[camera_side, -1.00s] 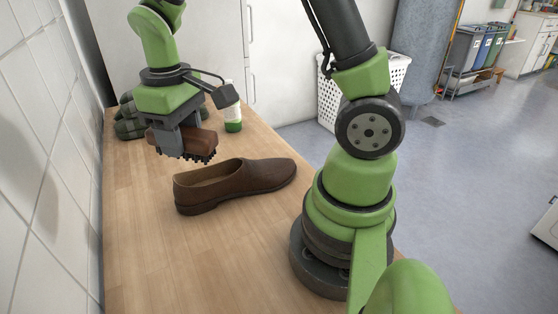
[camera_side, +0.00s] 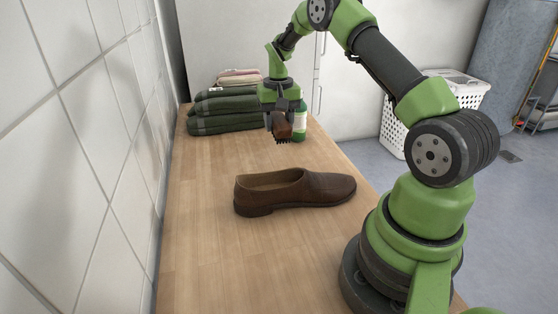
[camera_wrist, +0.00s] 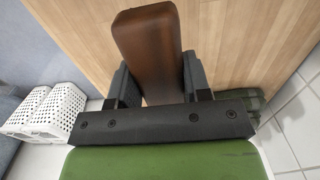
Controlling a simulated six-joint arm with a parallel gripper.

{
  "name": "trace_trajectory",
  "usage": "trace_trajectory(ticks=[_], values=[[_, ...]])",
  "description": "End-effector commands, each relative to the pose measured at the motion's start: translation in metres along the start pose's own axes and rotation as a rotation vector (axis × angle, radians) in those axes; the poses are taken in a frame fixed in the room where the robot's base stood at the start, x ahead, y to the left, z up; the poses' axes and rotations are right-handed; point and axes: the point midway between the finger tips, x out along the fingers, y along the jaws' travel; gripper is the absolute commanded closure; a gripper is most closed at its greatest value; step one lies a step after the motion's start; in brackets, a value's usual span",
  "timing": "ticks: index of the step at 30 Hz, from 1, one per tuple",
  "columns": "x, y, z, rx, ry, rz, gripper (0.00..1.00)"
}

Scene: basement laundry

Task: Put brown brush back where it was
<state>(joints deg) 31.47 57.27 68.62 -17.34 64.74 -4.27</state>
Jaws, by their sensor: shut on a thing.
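The brown brush (camera_side: 285,127) is held in the air above the table, beyond the shoe and in front of the bottle, with its dark bristles facing down. My gripper (camera_side: 280,121) is shut on it. In the wrist view the brush's brown wooden back (camera_wrist: 147,45) sits between the two dark fingers of my gripper (camera_wrist: 160,82). A brown slip-on shoe (camera_side: 305,190) stands on the wooden table, nearer the camera than the brush. The fingers hide part of the brush.
A stack of folded dark green cloths (camera_side: 222,112), with lighter cloths (camera_side: 240,77) on top, lies at the back left. A bottle with a green lower part (camera_side: 301,122) stands behind my gripper. A white basket (camera_side: 398,128) is beyond the table's right side. The front-left tabletop (camera_side: 205,250) is clear.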

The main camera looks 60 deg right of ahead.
Motion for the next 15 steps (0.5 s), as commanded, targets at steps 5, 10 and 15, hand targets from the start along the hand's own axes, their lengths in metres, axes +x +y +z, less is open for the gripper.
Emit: trace_trajectory(ticks=[5,10,15], values=[[0.036,0.001,0.000,0.002,-0.004,0.000,0.78],[0.055,0.000,-0.001,0.002,-0.001,0.000,0.78],[0.080,0.000,-0.001,0.001,-0.002,-0.001,0.78]])
